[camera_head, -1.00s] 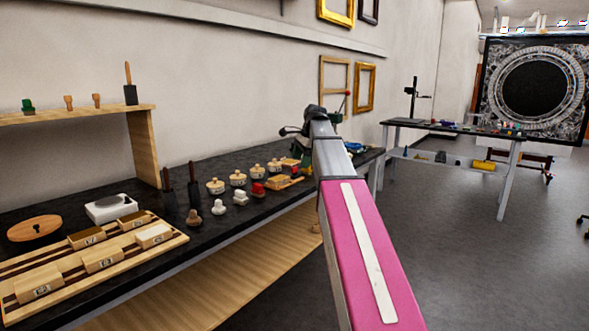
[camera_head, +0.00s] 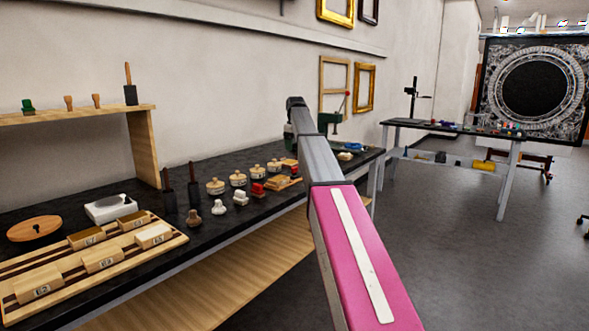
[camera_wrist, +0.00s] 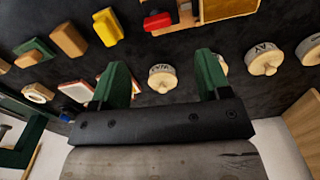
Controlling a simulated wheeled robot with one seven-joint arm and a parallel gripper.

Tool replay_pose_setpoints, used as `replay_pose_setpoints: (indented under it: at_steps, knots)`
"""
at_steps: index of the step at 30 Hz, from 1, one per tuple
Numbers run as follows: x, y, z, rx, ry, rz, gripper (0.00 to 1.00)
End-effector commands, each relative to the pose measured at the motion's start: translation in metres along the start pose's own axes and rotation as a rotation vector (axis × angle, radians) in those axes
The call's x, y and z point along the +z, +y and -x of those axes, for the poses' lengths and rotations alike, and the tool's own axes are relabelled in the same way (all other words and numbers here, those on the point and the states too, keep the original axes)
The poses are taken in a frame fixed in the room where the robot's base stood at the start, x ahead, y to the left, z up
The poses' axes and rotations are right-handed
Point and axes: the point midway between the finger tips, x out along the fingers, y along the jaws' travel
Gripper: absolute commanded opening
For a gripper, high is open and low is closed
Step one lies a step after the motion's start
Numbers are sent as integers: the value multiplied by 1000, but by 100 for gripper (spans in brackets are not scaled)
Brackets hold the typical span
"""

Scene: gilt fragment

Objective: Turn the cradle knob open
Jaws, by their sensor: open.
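My gripper (camera_wrist: 164,80) shows in the wrist view with two green fingers spread apart and nothing held between them. A round, lettered wooden pot (camera_wrist: 162,78) lies beyond and between the fingertips. A red knob-like piece (camera_wrist: 158,20) is at the top, beside a light wooden frame or block (camera_wrist: 226,8); I cannot tell whether this is the cradle knob. In the head view a small wooden tray-like piece (camera_head: 283,184) sits on the bench, and the gripper is mostly hidden behind my pink and grey arm.
The dark bench (camera_head: 150,190) runs along the wall, crowded with lidded pots (camera_head: 238,178), stamps and a slatted wooden rack (camera_head: 70,272). A green stand with a red-tipped lever (camera_head: 331,121) is near the bench's far end. Open floor (camera_head: 450,240) lies to the right.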

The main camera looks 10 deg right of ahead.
Motion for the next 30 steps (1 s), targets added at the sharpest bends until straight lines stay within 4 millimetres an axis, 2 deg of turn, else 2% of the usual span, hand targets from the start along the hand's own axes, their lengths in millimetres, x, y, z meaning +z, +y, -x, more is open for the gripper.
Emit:
replay_pose_setpoints:
  at_steps: [3, 8, 21, 30]
  knots:
    - [-6, 4, 0, 5, -10, 74, 70]
    - [-6, 4, -9, 6, -14, 97, 70]
    - [-5, 4, -81, 5, -13, 94, 70]
    - [-5, 5, -107, 6, -12, 93, 70]
